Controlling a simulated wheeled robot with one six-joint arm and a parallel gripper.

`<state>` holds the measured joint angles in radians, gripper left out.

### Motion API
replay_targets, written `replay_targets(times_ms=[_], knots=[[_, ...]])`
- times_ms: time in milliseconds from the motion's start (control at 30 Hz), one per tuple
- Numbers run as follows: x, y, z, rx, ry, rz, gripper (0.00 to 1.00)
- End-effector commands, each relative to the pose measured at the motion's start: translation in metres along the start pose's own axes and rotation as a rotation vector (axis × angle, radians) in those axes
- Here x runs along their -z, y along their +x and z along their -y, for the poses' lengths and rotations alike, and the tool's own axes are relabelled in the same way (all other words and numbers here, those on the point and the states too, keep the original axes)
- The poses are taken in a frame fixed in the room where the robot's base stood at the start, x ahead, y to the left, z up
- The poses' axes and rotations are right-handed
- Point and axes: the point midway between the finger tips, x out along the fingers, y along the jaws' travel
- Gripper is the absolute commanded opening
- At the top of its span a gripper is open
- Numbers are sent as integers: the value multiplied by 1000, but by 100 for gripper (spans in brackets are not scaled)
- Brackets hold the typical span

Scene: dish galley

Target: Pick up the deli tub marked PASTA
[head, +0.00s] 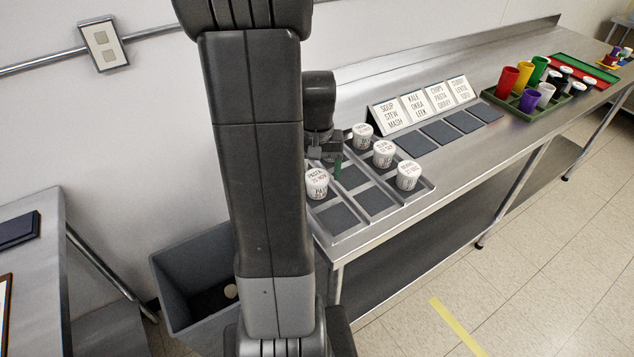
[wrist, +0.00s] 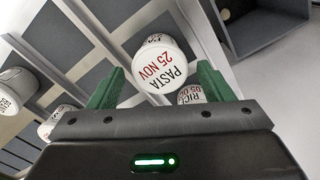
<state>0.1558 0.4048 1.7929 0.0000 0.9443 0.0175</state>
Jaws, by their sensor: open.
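The white deli tub marked PASTA 25 NOV (wrist: 160,66) shows in the wrist view, centred past my gripper's green fingertips. In the head view the PASTA tub (head: 317,185) stands at the near left end of the grey divided tray (head: 345,233), partly beside my arm. My gripper (head: 333,160) is open and empty, over the tray just behind and right of that tub. In the wrist view its fingers (wrist: 160,84) frame the tub with a gap on each side. A tub marked RICE (wrist: 191,94) shows behind the right finger.
Several other white lidded tubs stand in the tray, including one at the front right (head: 408,176) and one in the middle (head: 384,154). Label cards (head: 420,103) stand behind dark pads (head: 443,131). A grey bin (head: 190,290) stands on the floor at left.

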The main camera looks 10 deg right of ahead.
Motion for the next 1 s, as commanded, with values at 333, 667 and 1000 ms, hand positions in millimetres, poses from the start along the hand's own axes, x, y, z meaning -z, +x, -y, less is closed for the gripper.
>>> replay_targets(times_ms=[333, 667, 1000], knots=[[0, 22, 0, 0, 0, -1, 74], [0, 22, 0, 0, 0, -1, 30], [0, 16, 0, 0, 0, -2, 28]])
